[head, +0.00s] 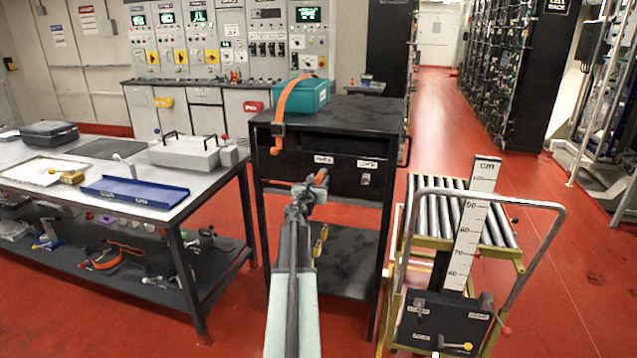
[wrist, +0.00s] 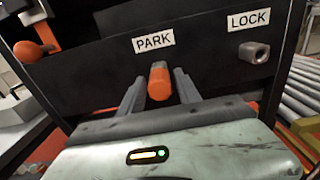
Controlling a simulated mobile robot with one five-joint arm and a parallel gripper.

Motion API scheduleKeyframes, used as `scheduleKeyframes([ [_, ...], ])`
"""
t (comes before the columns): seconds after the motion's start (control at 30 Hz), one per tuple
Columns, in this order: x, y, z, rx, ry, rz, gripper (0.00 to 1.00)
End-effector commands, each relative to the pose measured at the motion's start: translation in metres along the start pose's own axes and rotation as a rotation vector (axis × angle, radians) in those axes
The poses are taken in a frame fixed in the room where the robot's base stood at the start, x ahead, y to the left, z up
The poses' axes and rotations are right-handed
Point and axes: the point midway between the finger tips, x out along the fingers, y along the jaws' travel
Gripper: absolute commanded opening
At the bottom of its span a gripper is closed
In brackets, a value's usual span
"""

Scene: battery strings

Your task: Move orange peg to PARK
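The orange peg (wrist: 160,82) sits at the black panel just below the PARK label (wrist: 154,42), its near end towards me. My gripper (wrist: 160,88) has one finger on each side of it, with narrow gaps showing, so it looks open around the peg. How far the peg sits in a hole is hidden. In the head view the peg (head: 320,177) shows at the end of my arm, below PARK (head: 323,159). The LOCK label (wrist: 248,20) is to the right, with an empty metal socket (wrist: 254,53) below it.
An orange strap (head: 283,105) with a round orange end (wrist: 30,51) hangs left of PARK. A teal bin (head: 308,97) stands on the cabinet top. A roller cart (head: 425,215) stands to the right, and a workbench (head: 225,182) to the left.

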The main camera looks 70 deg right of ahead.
Motion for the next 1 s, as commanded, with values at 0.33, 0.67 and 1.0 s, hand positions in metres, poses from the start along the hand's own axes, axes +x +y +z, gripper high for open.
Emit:
scheduleKeyframes([
  [0.33,-0.001,0.000,0.000,0.000,0.000,0.000,0.52],
  [0.67,-0.046,-0.001,0.000,0.000,0.000,0.001,0.52],
  [1.0,-0.079,-0.001,0.000,0.000,0.000,-0.001,0.52],
])
